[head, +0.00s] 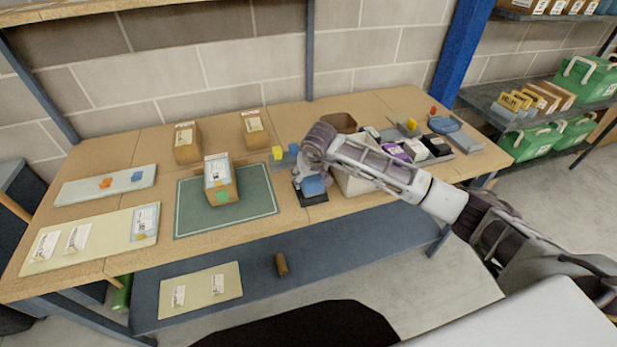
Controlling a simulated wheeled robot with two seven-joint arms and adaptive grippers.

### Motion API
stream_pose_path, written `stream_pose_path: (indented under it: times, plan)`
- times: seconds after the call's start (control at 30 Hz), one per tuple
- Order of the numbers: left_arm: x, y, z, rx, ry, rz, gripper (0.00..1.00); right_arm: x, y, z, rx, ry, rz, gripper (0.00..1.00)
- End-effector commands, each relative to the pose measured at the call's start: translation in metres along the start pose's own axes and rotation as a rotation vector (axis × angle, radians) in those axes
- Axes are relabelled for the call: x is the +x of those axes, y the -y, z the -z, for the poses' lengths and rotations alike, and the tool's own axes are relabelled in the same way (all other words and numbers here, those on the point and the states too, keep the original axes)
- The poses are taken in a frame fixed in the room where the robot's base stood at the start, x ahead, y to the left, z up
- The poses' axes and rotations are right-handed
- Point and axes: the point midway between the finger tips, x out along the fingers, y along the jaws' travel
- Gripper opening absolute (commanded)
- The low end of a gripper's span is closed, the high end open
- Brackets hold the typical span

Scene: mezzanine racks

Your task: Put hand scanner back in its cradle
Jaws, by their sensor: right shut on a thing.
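My right gripper (303,172) reaches in from the right over the front middle of the bench, pointing down. It is shut on the hand scanner (313,186), of which a blue part shows just below the wrist. The dark cradle (312,200) is a low base directly under the scanner near the bench's front edge. My wrist hides most of the grip, and I cannot tell whether the scanner touches the cradle or is seated in it. My left gripper is not in view.
A green mat (255,203) with a cardboard box (220,186) lies to the left. A beige bin (352,180) stands close right of the cradle, partly behind my arm. A yellow-and-blue item (278,153) is behind it.

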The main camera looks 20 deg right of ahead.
Motion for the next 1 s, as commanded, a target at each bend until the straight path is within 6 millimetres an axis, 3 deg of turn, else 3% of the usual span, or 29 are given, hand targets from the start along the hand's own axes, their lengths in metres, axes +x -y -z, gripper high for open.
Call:
stream_pose_path:
  times: [0.6, 0.63, 0.83, 1.0]
  plan:
    - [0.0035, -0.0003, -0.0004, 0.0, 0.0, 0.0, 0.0, 0.0031, -0.0001, -0.0008, 0.0, -0.001, 0.0, 0.31]
    - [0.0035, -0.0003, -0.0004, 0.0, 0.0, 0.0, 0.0, 0.0031, -0.0001, -0.0008, 0.0, -0.001, 0.0, 0.65]
    - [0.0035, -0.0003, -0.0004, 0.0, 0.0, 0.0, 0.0, 0.0033, 0.0, -0.0011, 0.0, -0.001, 0.0, 0.9]
    - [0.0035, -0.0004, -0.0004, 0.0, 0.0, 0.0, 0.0, 0.0035, 0.0, -0.0013, 0.0, 0.0, 0.0, 0.9]
